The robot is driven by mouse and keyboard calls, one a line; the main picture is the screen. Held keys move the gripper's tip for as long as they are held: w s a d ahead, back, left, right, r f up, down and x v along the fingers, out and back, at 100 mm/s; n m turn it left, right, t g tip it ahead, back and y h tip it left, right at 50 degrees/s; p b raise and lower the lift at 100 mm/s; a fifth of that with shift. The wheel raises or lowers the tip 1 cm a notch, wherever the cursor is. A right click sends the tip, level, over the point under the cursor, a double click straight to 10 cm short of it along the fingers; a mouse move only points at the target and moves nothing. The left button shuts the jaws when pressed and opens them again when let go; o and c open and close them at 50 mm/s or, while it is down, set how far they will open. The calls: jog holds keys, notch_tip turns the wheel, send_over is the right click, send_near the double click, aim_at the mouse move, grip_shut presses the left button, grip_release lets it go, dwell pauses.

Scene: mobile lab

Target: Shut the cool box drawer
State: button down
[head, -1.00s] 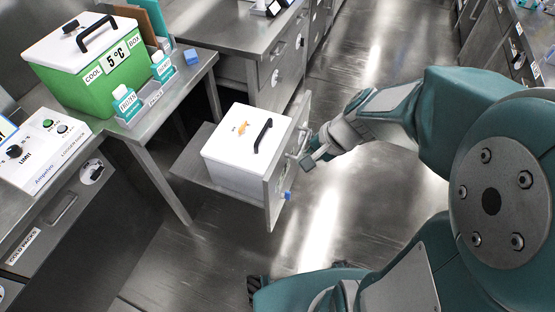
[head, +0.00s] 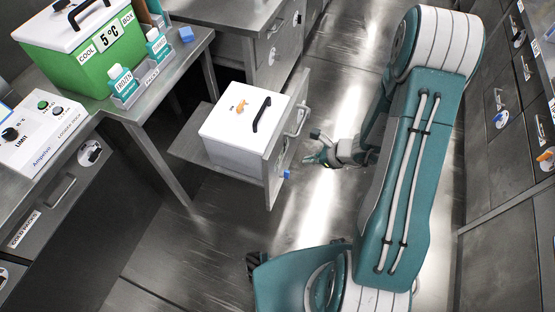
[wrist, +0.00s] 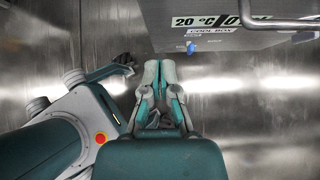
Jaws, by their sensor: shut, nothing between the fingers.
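The cool box drawer is pulled out from under the bench in the head view, its grey front panel (head: 273,182) facing right. In the wrist view the drawer front (wrist: 228,62) is at upper right, with a "COOL BOX" label and part of a bar handle (wrist: 280,22). The handle (head: 299,121) also shows in the head view. A white lidded box (head: 228,147) with a black handle sits in the drawer. My gripper (head: 314,148) is to the right of the drawer front, apparently clear of it. It is shut and empty; its fingertips (wrist: 160,72) show in the wrist view.
A green cool box (head: 75,70) reading 5 °C and a packs holder (head: 140,88) stand on the bench. A blue clip-like piece (head: 287,174) is on the drawer front's edge. Cabinets (head: 510,150) line the right side. Floor right of the drawer is open.

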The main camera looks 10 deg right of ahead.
aim_at(272, 162)
jog(key=x, duration=0.3)
jog(key=r+x, duration=0.1)
jog(key=x, duration=0.3)
jog(key=a+x, duration=0.1)
jog(key=x, duration=0.2)
jog(key=shift+w+a, duration=0.35)
jog(key=shift+w, duration=0.15)
jog(key=shift+w+a, duration=0.2)
jog(key=shift+a, duration=0.2)
